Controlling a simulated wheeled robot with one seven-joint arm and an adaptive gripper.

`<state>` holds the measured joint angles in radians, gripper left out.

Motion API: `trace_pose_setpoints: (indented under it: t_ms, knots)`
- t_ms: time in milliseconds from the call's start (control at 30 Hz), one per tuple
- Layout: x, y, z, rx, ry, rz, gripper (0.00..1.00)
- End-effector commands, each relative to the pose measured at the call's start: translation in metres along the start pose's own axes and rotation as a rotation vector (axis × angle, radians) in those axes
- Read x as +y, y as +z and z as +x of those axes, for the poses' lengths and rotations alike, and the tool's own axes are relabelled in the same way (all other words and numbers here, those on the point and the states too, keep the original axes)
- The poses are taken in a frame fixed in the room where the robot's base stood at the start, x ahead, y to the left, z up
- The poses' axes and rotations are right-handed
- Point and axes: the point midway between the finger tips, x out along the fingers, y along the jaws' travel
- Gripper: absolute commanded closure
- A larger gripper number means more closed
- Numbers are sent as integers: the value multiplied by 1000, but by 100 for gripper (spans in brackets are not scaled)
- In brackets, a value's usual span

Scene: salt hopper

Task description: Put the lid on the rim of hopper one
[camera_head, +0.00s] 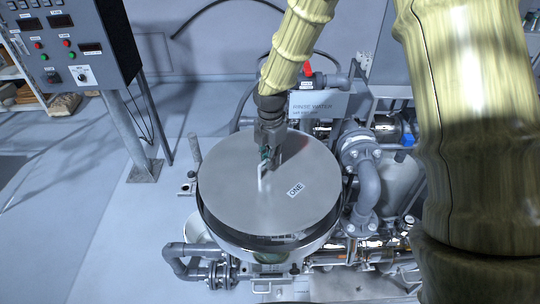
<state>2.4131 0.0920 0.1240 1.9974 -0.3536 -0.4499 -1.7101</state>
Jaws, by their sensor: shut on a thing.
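The lid (235,185) is a round, flat metal disc with a white label reading "ONE". It lies over the top of hopper one (310,250), covering its opening. A dark band shows between the lid's front edge and the hopper body, so I cannot tell if the lid is fully seated on the rim. My gripper (266,165) points down at the middle of the lid and is shut on the lid's upright handle (262,182). The hopper's far rim is hidden under the lid.
A control panel (70,45) stands on a post at the upper left. Grey pipes and valves (365,180) crowd the right side, with a rinse water sign (318,105) behind. A grey pipe (185,262) bends at lower left. The floor (110,235) at left is clear.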

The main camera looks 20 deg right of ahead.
Motion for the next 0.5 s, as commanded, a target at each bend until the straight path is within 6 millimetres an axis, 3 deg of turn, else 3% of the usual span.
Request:
trace_pose_setpoints:
  t_ms: [500]
  knots:
    - [0,0,22,-1,1,-14,100]
